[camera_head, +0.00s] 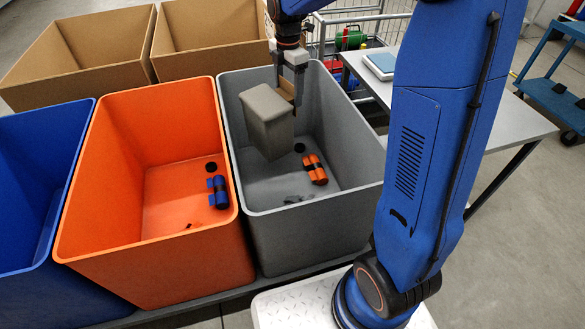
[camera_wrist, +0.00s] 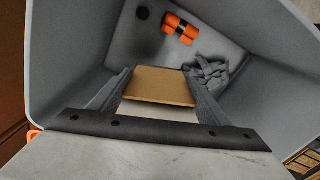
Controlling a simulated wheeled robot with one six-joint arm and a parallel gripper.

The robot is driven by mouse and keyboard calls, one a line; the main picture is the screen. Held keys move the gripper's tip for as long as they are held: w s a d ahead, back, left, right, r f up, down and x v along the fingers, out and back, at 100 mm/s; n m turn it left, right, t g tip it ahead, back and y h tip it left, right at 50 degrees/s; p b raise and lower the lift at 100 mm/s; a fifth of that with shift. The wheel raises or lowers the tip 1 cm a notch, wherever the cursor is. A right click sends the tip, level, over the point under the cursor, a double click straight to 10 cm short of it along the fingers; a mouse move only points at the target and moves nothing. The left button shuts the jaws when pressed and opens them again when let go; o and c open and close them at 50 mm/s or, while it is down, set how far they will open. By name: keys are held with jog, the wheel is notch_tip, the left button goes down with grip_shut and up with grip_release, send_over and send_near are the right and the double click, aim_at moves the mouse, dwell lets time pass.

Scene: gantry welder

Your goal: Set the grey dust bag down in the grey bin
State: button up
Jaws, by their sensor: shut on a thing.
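The grey dust bag (camera_head: 266,122) is a boxy bag with a tan card collar, which also shows in the wrist view (camera_wrist: 160,87). My gripper (camera_head: 287,92) is shut on the bag at its collar end. The bag hangs tilted inside the mouth of the grey bin (camera_head: 307,232), above the floor and apart from it. In the wrist view the collar sits between my two fingers (camera_wrist: 155,92), over the bin's floor.
In the grey bin lie an orange roll-like bundle with a black band (camera_head: 315,169), a crumpled grey item (camera_wrist: 208,74) and a black disc (camera_head: 299,147). An orange bin (camera_head: 150,277) and a blue bin (camera_head: 40,300) stand left; cardboard boxes (camera_head: 95,45) behind; a table (camera_head: 480,112) right.

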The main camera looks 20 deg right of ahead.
notch_tip(320, 180, down, 15)
dwell(3.4)
jog(key=shift+f, duration=2.05)
dwell(1.9)
